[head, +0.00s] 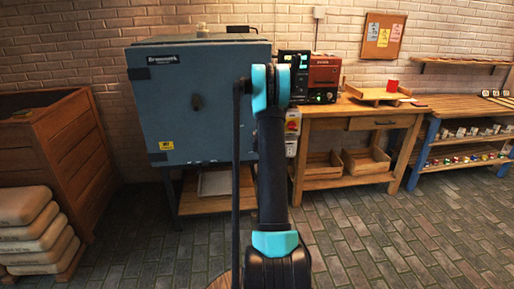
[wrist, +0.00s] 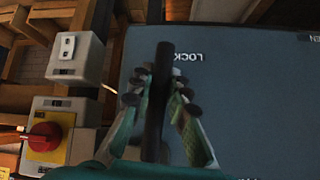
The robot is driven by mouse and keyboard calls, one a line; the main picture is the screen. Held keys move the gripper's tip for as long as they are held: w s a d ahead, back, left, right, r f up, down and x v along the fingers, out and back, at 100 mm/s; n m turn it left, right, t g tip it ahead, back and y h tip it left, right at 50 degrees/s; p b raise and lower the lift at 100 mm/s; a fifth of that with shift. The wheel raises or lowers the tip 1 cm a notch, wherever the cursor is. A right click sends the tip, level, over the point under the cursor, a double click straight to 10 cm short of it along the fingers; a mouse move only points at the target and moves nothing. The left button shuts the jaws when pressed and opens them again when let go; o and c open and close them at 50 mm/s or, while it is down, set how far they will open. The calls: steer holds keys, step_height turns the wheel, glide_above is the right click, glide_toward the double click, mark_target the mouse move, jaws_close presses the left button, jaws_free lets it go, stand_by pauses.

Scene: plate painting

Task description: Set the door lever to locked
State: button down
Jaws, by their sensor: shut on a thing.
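The blue kiln door (head: 218,120) fills the middle of the head view; my arm covers its right edge, and my gripper is hidden there. In the wrist view, my gripper (wrist: 160,88) is shut around the dark door lever (wrist: 164,58), with a finger on each side. The lever stands near upright in that picture. Its far end lies just left of the upside-down "LOCK" lettering (wrist: 188,56) on the blue door face. Lettering ending in "EN" (wrist: 304,37) shows at the upper right, apart from the lever.
A red rotary switch on a yellow plate (wrist: 45,137) and a pale switch box (wrist: 72,58) sit left of the gripper. A wooden workbench (head: 355,112) stands right of the kiln. A wooden crate (head: 60,140) and stacked sacks (head: 35,230) stand left.

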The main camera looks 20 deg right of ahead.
steer(key=shift+s+d+n+h, duration=0.1)
steer(key=shift+d+n+h, duration=0.2)
steer(key=shift+d+h, duration=0.2)
steer(key=c, duration=1.4)
jaws_free()
steer(key=shift+c, duration=0.2)
steer(key=shift+s, duration=0.1)
steer(key=v, duration=1.2)
